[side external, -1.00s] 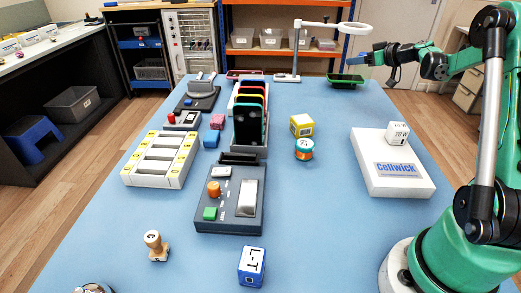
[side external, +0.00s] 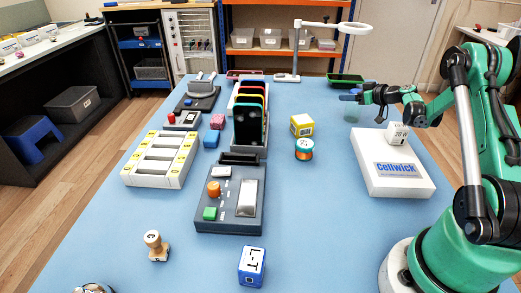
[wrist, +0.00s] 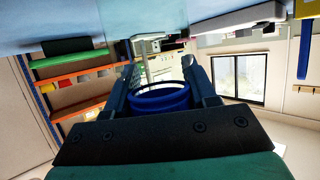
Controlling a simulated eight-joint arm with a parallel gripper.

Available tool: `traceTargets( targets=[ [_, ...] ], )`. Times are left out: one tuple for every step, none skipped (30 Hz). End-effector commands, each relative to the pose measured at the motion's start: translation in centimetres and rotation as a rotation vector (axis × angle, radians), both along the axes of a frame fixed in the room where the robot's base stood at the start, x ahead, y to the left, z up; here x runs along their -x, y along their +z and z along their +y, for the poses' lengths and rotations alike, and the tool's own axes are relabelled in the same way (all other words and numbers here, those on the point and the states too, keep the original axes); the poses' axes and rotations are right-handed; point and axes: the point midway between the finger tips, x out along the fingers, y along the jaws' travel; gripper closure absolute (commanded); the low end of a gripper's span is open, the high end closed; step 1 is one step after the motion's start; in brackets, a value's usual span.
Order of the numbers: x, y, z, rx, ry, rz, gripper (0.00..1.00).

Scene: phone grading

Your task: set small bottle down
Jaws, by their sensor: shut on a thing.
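The small bottle (side external: 352,113) shows as a pale, see-through body with a blue top, at the right side of the blue table in the side view. My gripper (side external: 358,97) is shut on it near the blue top. In the wrist view, a blue round rim (wrist: 160,101) sits between the two fingers of my gripper (wrist: 163,76). The bottle looks upright, with its body hanging below the fingers. I cannot tell whether its base touches the table.
A white Cellwick box (side external: 393,178) with a white cube (side external: 397,133) on top is close in front of the gripper. A dark green tray (side external: 345,79) and a ring lamp (side external: 297,50) stand behind. The blue table (side external: 325,200) is clear left of the box.

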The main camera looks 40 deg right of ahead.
Motion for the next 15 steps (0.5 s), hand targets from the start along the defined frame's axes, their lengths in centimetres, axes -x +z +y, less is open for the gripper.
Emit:
traceTargets(
  targets=[
    [0.00,-0.15,0.00,0.000,0.000,0.000,1.00],
    [0.00,-0.20,-0.01,0.000,0.000,0.000,0.47],
    [0.00,-0.17,-0.01,0.000,0.000,0.000,0.35],
    [-0.01,-0.17,0.00,0.000,0.000,0.000,0.27],
    [0.00,-0.16,0.00,0.000,0.000,0.000,0.18],
    [0.00,-0.16,0.00,0.000,0.000,0.000,0.18],
    [0.00,-0.15,0.00,0.000,0.000,0.000,0.18],
    [0.00,-0.15,0.00,0.000,0.000,0.000,0.18],
    [0.00,-0.15,-0.01,0.000,0.000,0.000,0.18],
    [0.00,-0.15,-0.01,0.000,0.000,0.000,0.18],
    [0.00,-0.15,-0.01,0.000,0.000,0.000,0.18],
    [0.00,-0.15,-0.01,0.000,0.000,0.000,0.18],
    [-0.01,-0.14,-0.01,0.000,0.000,0.000,0.18],
    [0.00,-0.10,-0.01,0.000,0.000,0.000,0.18],
    [0.00,0.02,0.00,0.000,0.000,0.000,0.18]
  ],
)
